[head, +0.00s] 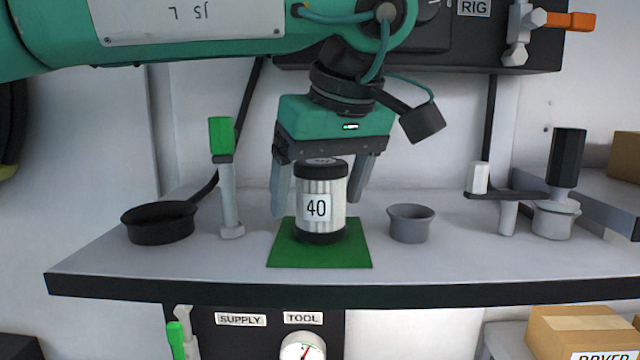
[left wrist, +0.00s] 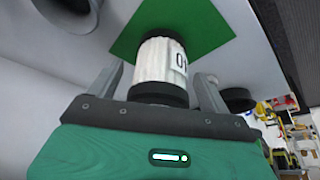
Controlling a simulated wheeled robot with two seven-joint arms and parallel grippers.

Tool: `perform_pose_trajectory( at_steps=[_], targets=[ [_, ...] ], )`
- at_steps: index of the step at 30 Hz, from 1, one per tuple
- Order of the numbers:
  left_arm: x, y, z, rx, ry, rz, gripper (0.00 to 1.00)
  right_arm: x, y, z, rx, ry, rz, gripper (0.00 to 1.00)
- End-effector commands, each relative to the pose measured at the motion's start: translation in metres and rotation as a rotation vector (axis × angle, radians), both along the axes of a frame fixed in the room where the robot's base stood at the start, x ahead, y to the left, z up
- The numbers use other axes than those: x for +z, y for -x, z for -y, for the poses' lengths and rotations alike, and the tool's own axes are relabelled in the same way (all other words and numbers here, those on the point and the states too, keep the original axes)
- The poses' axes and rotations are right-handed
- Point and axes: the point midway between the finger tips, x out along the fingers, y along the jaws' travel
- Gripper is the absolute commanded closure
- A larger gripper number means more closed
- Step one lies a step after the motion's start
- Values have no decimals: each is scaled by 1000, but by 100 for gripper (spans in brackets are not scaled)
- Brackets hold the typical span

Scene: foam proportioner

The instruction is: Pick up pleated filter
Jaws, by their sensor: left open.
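The pleated filter (head: 327,200) is a white ribbed cylinder with black end caps and a "40" label. It stands upright on a green square mat (head: 352,254) on the bench. My left gripper (head: 318,205) reaches down over it from above, its two fingers apart on either side of the filter. In the left wrist view the filter (left wrist: 160,62) stands between the open fingers (left wrist: 160,85), with visible gaps to both. My right gripper does not show.
A black dish (head: 158,224) and a green-topped handle post (head: 228,190) stand left of the mat. A grey cup (head: 410,224) stands just right of it. A black-topped fitting (head: 565,160) with an arm is further right. The bench front (head: 420,270) is clear.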

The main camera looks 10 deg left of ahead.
Motion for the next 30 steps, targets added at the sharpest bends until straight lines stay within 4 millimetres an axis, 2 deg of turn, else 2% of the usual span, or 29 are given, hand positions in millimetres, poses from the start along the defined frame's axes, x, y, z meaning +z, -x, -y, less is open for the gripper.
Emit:
perform_pose_trajectory(
  at_steps=[4,10,18,30],
  targets=[
    [-8,-2,-3,1,1,1,20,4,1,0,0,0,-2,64],
    [-9,-2,-2,1,1,1,20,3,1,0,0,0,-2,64],
    [-8,-2,-2,1,1,1,70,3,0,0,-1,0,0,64],
    [-2,-2,-2,-1,2,2,70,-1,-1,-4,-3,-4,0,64]
  ],
)
